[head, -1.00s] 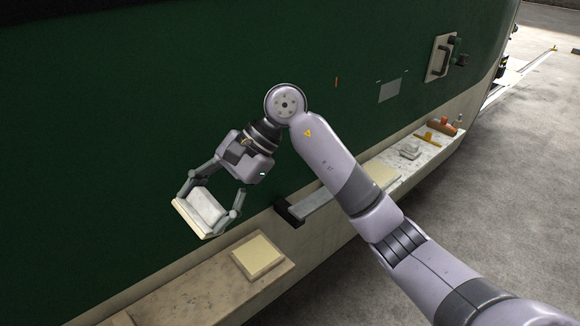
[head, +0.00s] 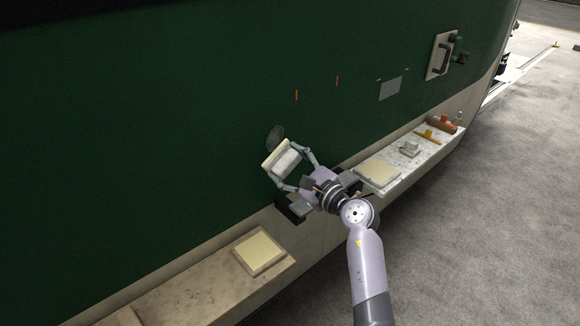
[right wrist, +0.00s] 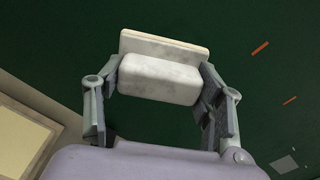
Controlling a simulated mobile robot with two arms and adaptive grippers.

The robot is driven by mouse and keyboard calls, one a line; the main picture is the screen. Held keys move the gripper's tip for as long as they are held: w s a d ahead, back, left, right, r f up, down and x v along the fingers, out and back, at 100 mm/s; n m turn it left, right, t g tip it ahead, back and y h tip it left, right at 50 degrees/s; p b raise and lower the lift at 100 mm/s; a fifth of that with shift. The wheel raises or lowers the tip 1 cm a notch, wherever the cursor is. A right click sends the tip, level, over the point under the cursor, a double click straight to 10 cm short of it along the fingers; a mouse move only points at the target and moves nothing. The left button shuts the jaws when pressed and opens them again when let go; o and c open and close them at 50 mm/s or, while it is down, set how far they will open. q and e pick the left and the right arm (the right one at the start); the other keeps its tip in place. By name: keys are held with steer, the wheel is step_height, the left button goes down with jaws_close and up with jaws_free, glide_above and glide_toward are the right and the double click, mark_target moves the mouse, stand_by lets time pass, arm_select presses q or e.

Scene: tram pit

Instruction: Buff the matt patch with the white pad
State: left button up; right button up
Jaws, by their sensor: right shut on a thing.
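The white pad (head: 287,161) is a pale block on a flat cream plate. My right gripper (head: 294,168) is shut on its block, and the plate faces the green tram side (head: 150,110). The right wrist view shows the pad (right wrist: 158,78) between the two fingers (right wrist: 160,88). A dull grey roundish spot, which looks like the matt patch (head: 276,132), shows on the green side just above the pad. Its lower part is hidden behind the pad. I cannot tell whether the pad touches the panel. My left gripper is out of view.
A ledge (head: 200,292) below carries a cream square pad (head: 259,252). Orange marks (head: 296,95) and a grey rectangle (head: 390,89) are on the panel.

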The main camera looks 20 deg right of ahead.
mark_target(285, 136)
steer(key=b+x, duration=0.1)
steer(key=x, duration=0.3)
steer(key=shift+w+a, duration=0.2)
steer(key=shift+w, duration=0.25)
stand_by(0.3)
steer(key=shift+x, duration=0.95)
steer(key=shift+w+d+f+b, duration=0.1)
steer(key=shift+w+d+b, duration=0.4)
steer(key=shift+d, duration=0.6)
steer(key=shift+w+d+b, duration=0.3)
steer(key=shift+d+b, duration=0.4)
steer(key=shift+d, duration=0.4)
steer(key=shift+w+d+b, duration=0.4)
steer(key=shift+d+b, duration=0.2)
steer(key=shift+d, duration=0.5)
steer(key=shift+w+d, duration=0.15)
steer(key=shift+d, duration=0.25)
